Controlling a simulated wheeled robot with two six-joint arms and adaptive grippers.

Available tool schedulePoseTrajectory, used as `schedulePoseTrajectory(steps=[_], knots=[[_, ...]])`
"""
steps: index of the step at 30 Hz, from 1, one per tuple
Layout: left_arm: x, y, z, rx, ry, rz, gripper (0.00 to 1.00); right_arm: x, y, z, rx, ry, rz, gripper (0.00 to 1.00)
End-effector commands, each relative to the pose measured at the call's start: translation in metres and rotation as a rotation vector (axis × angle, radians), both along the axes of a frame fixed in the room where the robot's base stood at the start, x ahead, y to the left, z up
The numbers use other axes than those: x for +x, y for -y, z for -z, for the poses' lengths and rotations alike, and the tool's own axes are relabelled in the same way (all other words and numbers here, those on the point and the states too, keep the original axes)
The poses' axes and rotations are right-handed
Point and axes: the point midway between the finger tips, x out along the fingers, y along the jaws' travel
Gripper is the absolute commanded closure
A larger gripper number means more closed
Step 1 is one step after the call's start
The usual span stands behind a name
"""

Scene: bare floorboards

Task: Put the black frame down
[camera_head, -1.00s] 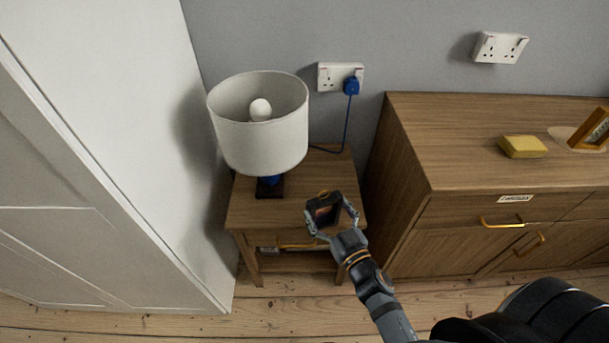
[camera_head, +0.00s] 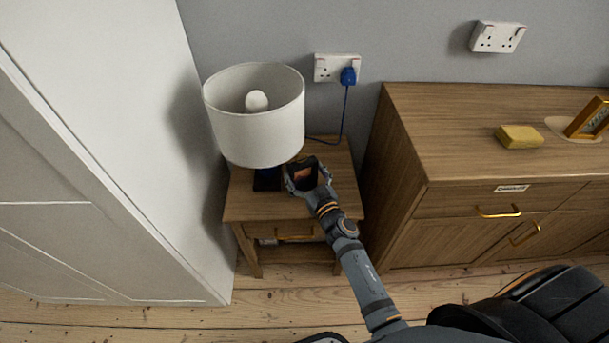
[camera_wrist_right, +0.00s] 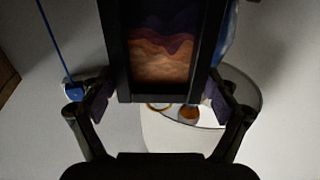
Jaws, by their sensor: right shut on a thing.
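The black frame (camera_head: 303,172) holds a picture in orange and purple. My right gripper (camera_head: 307,180) is shut on it, over the small wooden bedside table (camera_head: 247,204), to the right of the lamp base. In the right wrist view the frame (camera_wrist_right: 165,95) stands between the two fingers of my right gripper (camera_wrist_right: 160,103), one at each side edge. I cannot tell whether the frame's lower edge touches the tabletop. My left gripper is not in view.
A lamp with a white shade (camera_head: 256,130) stands on the table, close to the frame. Its blue cord (camera_head: 344,112) runs to a wall socket (camera_head: 336,68). A wooden sideboard (camera_head: 450,140) stands at right, bearing a yellow sponge-like block (camera_head: 518,137) and a wooden frame (camera_head: 588,118).

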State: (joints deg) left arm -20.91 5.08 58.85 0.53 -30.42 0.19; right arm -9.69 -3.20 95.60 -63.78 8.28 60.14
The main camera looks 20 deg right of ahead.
Motion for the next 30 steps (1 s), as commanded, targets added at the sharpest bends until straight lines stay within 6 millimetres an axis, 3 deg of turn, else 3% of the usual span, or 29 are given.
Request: schedulePoseTrajectory(steps=[9, 10, 12, 24, 30], knots=[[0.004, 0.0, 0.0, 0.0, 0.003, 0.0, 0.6, 0.0, 0.0, 0.002, -0.001, 0.002, 0.0, 0.51], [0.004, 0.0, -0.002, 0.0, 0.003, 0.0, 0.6, 0.0, 0.0, 0.001, -0.001, 0.0, 0.0, 0.08], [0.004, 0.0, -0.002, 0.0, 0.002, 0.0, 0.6, 0.0, 0.0, 0.001, -0.001, 0.0, 0.0, 0.0], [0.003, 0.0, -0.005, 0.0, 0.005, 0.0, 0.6, 0.0, 0.0, -0.004, 0.0, 0.001, 0.0, 0.0], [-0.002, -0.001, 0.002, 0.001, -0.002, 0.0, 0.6, -0.041, 0.005, 0.001, 0.0, -0.003, 0.0, 0.0]])
